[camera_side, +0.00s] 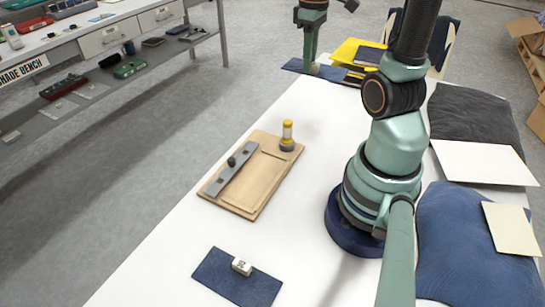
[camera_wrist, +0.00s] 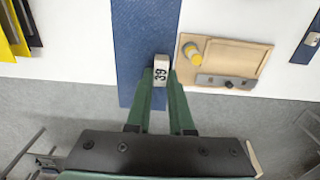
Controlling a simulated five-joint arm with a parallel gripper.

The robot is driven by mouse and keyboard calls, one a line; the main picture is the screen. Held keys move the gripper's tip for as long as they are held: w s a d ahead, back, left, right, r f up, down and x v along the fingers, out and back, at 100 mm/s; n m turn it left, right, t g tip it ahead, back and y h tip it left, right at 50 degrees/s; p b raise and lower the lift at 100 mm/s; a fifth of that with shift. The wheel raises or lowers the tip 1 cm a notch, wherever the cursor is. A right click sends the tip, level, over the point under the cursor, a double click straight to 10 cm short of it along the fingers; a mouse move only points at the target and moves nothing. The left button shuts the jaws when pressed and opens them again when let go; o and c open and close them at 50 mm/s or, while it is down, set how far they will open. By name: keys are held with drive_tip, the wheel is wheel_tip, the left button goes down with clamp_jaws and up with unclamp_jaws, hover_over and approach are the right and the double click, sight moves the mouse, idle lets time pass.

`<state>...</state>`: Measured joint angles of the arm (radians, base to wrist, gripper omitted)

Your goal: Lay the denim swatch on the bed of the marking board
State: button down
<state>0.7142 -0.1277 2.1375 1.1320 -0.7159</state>
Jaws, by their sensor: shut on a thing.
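A long blue denim swatch (camera_wrist: 147,30) runs under my gripper (camera_wrist: 161,76) in the wrist view. A white block marked 39 (camera_wrist: 161,68) sits on it, and my fingers are shut on that block. In the side view my gripper (camera_side: 309,64) points down at this swatch (camera_side: 292,66) at the table's far end. The swatch reaches past the table edge; whether it is lifted is unclear. The tan marking board (camera_side: 269,187) lies apart, nearer the side camera, its bed empty. A grey bar with a dark knob (camera_side: 232,177) lies along its left side.
A yellow-topped bottle (camera_side: 288,135) stands at the board's far corner. Another denim swatch (camera_side: 212,270) with a white block (camera_side: 242,266) lies at the front. Yellow and dark folders (camera_side: 345,52) lie beside my gripper. Dark and blue cloth piles lie right. White table surface around the board is clear.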

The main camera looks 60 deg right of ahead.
drive_tip(key=w+a+f, duration=0.1)
drive_tip(key=w+a, duration=0.3)
drive_tip(key=a, duration=0.6)
drive_tip(key=w+a+f, duration=0.1)
drive_tip(key=w+a, duration=0.4)
drive_tip(key=a, duration=0.5)
drive_tip(key=shift+w+a, duration=0.25)
drive_tip(key=shift+a, duration=0.1)
wheel_tip(320, 180, up, 2)
hover_over(322, 132)
drive_tip(key=shift+a+r, duration=0.1)
drive_tip(key=shift+r, duration=0.1)
wheel_tip(322, 132, down, 20)
drive_tip(key=shift+r, duration=0.15)
